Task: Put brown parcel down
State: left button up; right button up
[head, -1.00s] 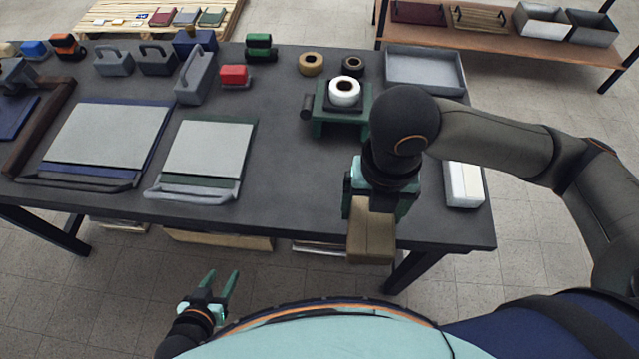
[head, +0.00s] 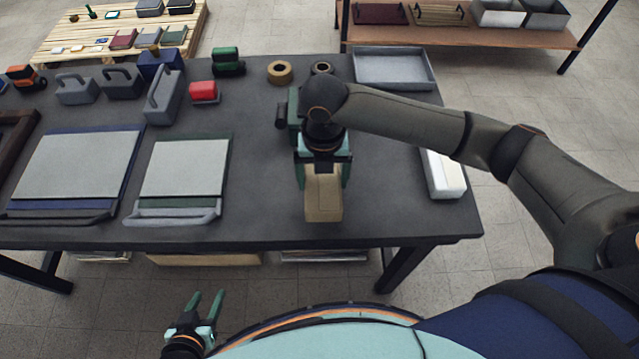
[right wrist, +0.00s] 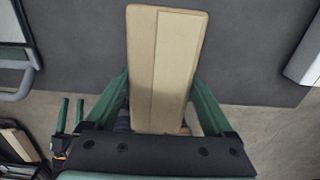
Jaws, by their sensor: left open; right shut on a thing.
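The brown parcel (head: 323,196) is a small tan box in my right gripper (head: 323,178), over the front part of the dark table (head: 260,205). In the right wrist view the parcel (right wrist: 165,65) sits between the two green fingers of the gripper (right wrist: 160,100), with a lengthwise seam on its face. I cannot tell whether its underside touches the table. My left gripper (head: 205,306) is open and empty, low in front of the table, over the floor.
A grey-topped pad with a green edge (head: 184,168) lies left of the parcel. A white box (head: 443,175) lies to the right, and a grey tray (head: 393,70) at the back right. The tabletop between pad and white box is mostly clear around the parcel.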

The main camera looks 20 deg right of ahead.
aim_at(319, 187)
jog(key=shift+w+a+f, duration=0.1)
jog(key=shift+w+f, duration=0.7)
jog(key=shift+f, duration=1.65)
jog(key=o, duration=1.5)
jog(key=shift+f, duration=0.15)
notch_tip(319, 187, up, 12)
jog(key=shift+r, duration=0.2)
